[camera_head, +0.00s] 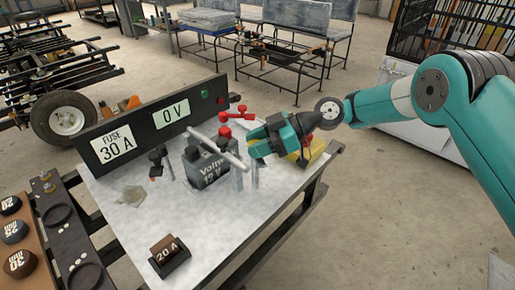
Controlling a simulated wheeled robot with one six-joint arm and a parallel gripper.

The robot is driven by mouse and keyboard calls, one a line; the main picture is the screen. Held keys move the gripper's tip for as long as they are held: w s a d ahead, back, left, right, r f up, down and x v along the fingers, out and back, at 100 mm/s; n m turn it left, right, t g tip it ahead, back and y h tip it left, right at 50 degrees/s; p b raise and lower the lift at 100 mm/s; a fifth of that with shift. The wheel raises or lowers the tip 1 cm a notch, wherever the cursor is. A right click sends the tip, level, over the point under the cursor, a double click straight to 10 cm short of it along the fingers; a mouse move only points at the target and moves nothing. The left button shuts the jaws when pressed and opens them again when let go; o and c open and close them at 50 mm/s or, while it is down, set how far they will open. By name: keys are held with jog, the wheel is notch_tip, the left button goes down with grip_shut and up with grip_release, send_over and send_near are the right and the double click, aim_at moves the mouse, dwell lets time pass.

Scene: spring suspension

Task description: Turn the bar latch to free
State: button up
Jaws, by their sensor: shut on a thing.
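The bar latch is a pale grey bar (221,147) lying aslant over the top of the dark battery (207,169) marked 12 V. Its near right end is by an upright metal post (237,181). My teal and dark gripper (254,149) reaches in from the right, low at the right side of the battery. Its jaws are shut on the bar latch near its right end; the exact contact is small and partly hidden by the fingers.
Red clamps (226,133) stand behind the bar, close to my gripper. A yellow object (302,153) lies behind the gripper. A panel (157,120) reads 30 A and 0 V. A 20 A fuse (167,251) sits in front; the tabletop's front right is clear.

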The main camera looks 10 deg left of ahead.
jog(key=shift+s+a+n+g+h+p, duration=0.1)
jog(key=shift+n+g+h+p, duration=0.25)
jog(key=shift+n+g, duration=0.4)
jog(key=shift+s+n+g+h+p, duration=0.1)
jog(key=shift+n+g+h+p, duration=0.15)
jog(key=shift+n+g+p, duration=0.15)
jog(key=o, duration=0.9)
jog(key=shift+a, duration=0.1)
jog(key=shift+o, duration=0.2)
